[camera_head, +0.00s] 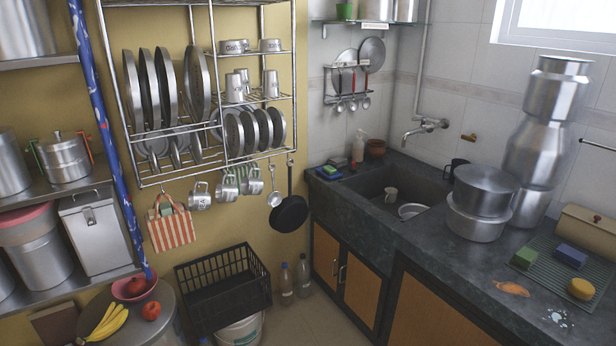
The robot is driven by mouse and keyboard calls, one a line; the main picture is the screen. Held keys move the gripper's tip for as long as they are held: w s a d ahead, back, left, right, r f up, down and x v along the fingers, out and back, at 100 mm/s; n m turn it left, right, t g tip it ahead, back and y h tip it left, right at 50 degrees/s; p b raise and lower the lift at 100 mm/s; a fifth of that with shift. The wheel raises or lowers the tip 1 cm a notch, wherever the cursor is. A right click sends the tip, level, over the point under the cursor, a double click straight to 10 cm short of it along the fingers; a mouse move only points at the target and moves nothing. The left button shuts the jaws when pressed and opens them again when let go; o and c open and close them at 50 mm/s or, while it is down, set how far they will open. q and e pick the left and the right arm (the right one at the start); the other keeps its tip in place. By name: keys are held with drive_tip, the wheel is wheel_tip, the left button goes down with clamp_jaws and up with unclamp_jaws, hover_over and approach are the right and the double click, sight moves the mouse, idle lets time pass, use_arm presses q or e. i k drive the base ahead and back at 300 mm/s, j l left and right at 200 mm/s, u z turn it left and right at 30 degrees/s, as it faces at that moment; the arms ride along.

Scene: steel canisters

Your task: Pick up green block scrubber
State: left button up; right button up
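A green block scrubber (525,257) lies on a dark ribbed drying mat (545,275) on the counter at the right. A blue block (571,255) lies to its right and a round yellow scrubber (581,289) lies in front of the blue one. Another small greenish block (332,171) lies by the sink's far left corner; its exact kind is too small to tell. Neither of my grippers shows in the head view.
Stacked steel pots (480,200) and tall steel canisters (540,130) stand left of and behind the mat. An orange cloth-like item (511,288) and a white splash (558,318) lie on the counter's front part. The sink (376,187) is further left.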

sight(526, 257)
drive_tip(key=i+l, duration=0.3)
drive_tip(key=l, duration=0.15)
drive_tip(key=i+l+z, duration=0.1)
drive_tip(key=i+l, duration=0.2)
drive_tip(key=l, duration=0.15)
drive_tip(key=z, duration=0.85)
drive_tip(key=i+j+z, duration=0.2)
drive_tip(key=i+j, duration=0.5)
drive_tip(key=i+j+z, duration=0.2)
drive_tip(key=i+j, duration=0.5)
drive_tip(key=j, duration=0.1)
